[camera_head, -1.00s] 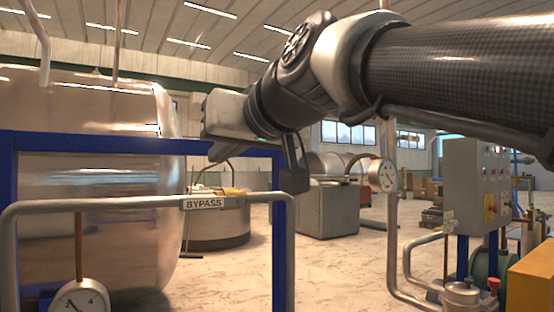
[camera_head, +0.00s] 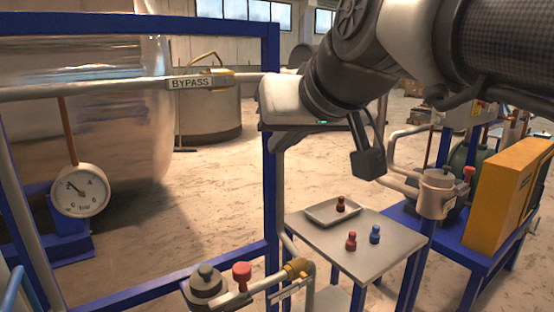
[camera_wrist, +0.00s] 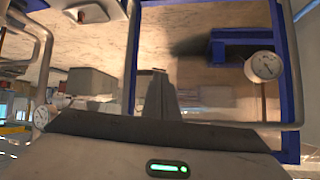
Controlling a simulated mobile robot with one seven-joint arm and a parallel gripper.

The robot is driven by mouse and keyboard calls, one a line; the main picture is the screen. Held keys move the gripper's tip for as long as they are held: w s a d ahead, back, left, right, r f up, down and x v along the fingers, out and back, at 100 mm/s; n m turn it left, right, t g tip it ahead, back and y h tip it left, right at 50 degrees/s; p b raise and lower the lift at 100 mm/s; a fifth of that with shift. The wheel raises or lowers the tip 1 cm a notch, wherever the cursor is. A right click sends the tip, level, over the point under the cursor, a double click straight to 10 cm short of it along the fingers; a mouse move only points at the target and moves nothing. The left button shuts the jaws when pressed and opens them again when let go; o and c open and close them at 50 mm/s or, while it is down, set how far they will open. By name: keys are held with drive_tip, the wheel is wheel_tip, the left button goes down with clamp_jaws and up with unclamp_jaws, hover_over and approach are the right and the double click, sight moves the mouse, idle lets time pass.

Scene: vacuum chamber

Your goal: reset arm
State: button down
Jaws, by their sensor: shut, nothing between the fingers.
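My gripper (camera_head: 282,103) is at the end of my raised arm in the head view, in front of the blue frame. It holds nothing. In the wrist view its fingers (camera_wrist: 160,92) are together, with a green light on the hand below them. The fingertips are hard to make out in the head view.
A small grey table (camera_head: 345,246) bears a tray (camera_head: 322,217) with a dark red piece (camera_head: 341,204), plus a red piece (camera_head: 351,241) and a blue piece (camera_head: 375,233). A BYPASS pipe (camera_head: 130,86), blue frame (camera_head: 271,190) and gauge (camera_head: 80,190) stand left. A yellow box (camera_head: 505,205) is right.

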drive_tip(key=s+d+f+m+g+h, duration=0.2)
drive_tip(key=s+d+f, duration=0.4)
drive_tip(key=f, duration=0.5)
drive_tip(key=s+d+f+m+g+h, duration=0.1)
drive_tip(key=s+d+f+g+h, duration=0.1)
drive_tip(key=s+d+f, duration=0.7)
wheel_tip(320, 180, up, 17)
drive_tip(key=w+a+p, duration=0.1)
drive_tip(key=w+p, duration=0.1)
drive_tip(key=p, duration=1.8)
drive_tip(key=shift+a+r+g+p, duration=0.2)
drive_tip(key=shift+a+g+p, duration=0.15)
drive_tip(key=shift+a+g, duration=0.05)
